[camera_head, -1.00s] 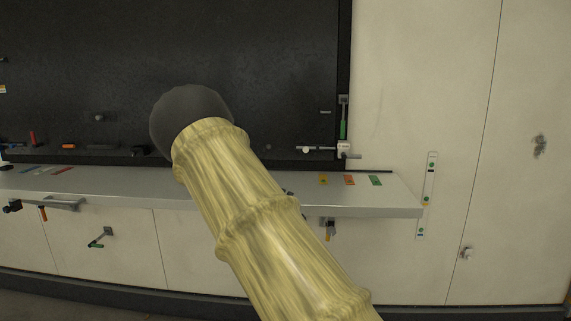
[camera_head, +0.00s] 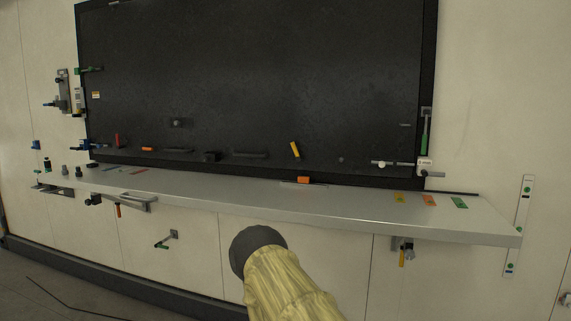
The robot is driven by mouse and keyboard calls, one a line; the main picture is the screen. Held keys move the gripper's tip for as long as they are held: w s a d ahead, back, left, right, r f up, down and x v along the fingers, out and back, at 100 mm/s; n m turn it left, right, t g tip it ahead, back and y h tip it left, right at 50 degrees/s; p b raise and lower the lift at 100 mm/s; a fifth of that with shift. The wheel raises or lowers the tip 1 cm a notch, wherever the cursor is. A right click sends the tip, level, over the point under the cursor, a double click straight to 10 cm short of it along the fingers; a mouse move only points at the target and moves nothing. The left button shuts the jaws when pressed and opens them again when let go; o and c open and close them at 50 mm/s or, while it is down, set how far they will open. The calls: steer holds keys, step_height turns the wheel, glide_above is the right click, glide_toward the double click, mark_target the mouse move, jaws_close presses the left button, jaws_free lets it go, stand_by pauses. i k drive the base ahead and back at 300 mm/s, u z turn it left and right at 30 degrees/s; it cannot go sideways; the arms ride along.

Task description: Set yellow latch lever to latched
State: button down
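A yellow lever (camera_head: 295,149) stands tilted, its top leaning left, at the lower right part of the black panel (camera_head: 260,75). A second lever with a yellow handle (camera_head: 402,257) hangs down from a grey bracket under the shelf at the right. I cannot tell which of the two is the latch lever, or its latch state. My arm, with a yellow ribbed cover and a dark rounded end, rises from the bottom centre, in front of the lower cabinet. No gripper fingers show.
A long grey shelf (camera_head: 330,206) runs below the panel. An orange block (camera_head: 303,180) and coloured tags lie at its back and right. A green lever (camera_head: 424,137) stands at the panel's right edge. Open floor shows lower left.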

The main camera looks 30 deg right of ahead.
mark_target(299, 158)
steer(key=u, duration=0.1)
steer(key=i, duration=1.15)
steer(key=z, duration=0.65)
